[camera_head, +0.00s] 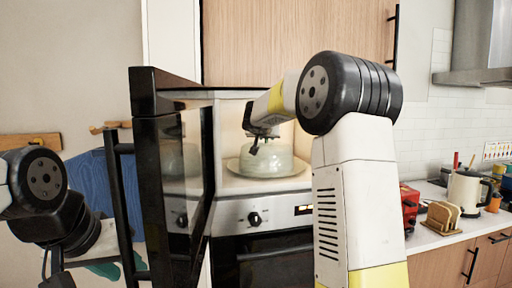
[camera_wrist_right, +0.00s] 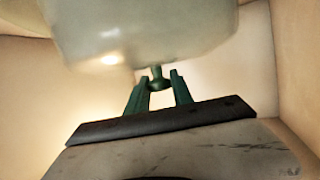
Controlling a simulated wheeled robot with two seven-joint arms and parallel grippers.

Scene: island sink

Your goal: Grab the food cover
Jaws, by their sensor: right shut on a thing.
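The food cover (camera_head: 272,163) is a pale, translucent dome on a plate (camera_head: 240,180) inside the open built-in oven. In the right wrist view the cover (camera_wrist_right: 150,30) fills the top, with its small dark green knob pointing towards my fingers. My right gripper (camera_head: 255,143) reaches into the oven from above the cover. In the wrist view its green fingers (camera_wrist_right: 158,79) close around the knob. In the head view the cover seems to rest on the plate; a gap cannot be made out. My left gripper (camera_head: 105,266) is low at the left, partly hidden, its jaws unclear.
The dark oven door (camera_head: 175,150) stands open to the left of the cavity, with its long handle facing my left arm. A second oven (camera_head: 265,262) is below. The right counter holds a toaster rack (camera_head: 441,216), a kettle (camera_head: 466,190) and a red appliance (camera_head: 409,205).

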